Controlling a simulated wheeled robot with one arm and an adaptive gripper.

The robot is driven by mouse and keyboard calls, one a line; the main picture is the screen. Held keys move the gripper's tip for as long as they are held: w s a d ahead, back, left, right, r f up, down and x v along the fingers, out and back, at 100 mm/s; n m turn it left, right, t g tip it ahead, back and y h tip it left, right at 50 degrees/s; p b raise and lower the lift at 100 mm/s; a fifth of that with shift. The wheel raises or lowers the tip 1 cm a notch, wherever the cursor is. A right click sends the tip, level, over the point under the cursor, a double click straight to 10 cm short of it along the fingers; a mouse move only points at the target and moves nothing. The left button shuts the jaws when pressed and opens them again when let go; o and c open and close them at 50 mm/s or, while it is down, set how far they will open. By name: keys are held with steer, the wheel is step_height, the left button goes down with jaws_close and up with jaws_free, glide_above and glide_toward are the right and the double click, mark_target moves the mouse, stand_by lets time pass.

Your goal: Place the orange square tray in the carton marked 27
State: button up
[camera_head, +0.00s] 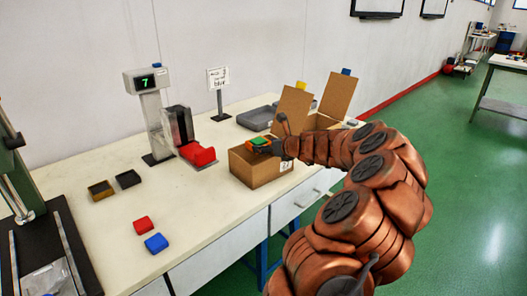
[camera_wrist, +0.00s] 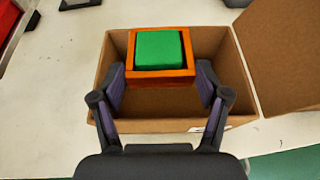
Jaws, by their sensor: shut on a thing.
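The orange square tray (camera_wrist: 161,75) has a green block (camera_wrist: 159,47) inside it. My gripper (camera_wrist: 160,84) is shut on the tray, one finger on each side. In the wrist view the tray is above an open brown carton (camera_wrist: 240,85), whose inside is partly hidden by the tray and fingers. In the head view the tray (camera_head: 258,146) is over the mouth of the front carton (camera_head: 258,172). A small white label on that carton's front is too small to read with certainty. My gripper (camera_head: 273,147) comes in from the right.
A second open carton (camera_head: 318,123) with raised flaps stands behind. A red box-shaped part (camera_head: 198,155) lies by a dispenser, near a display (camera_head: 147,81) reading 7. Red (camera_head: 143,224) and blue (camera_head: 156,243) blocks and two small trays lie left. The table front is mostly clear.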

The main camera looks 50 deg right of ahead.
mark_target(266, 143)
steer(key=shift+w+d+f, duration=0.1)
steer(key=shift+w+d, duration=0.3)
steer(key=shift+w, duration=0.35)
steer(key=shift+w+d+f, duration=0.1)
steer(key=shift+w+d, duration=0.25)
steer(key=shift+w, duration=0.35)
steer(key=shift+w+f, duration=0.15)
steer(key=shift+f, duration=0.05)
step_height(266, 143, down, 3)
steer(key=shift+f+b, duration=0.15)
steer(key=shift+b, duration=0.15)
steer(key=c, duration=0.4)
steer(key=o, duration=1.7)
steer(key=shift+o, duration=0.2)
steer(key=shift+d, duration=0.1)
steer(key=v, duration=1.2)
steer(key=shift+p, duration=0.35)
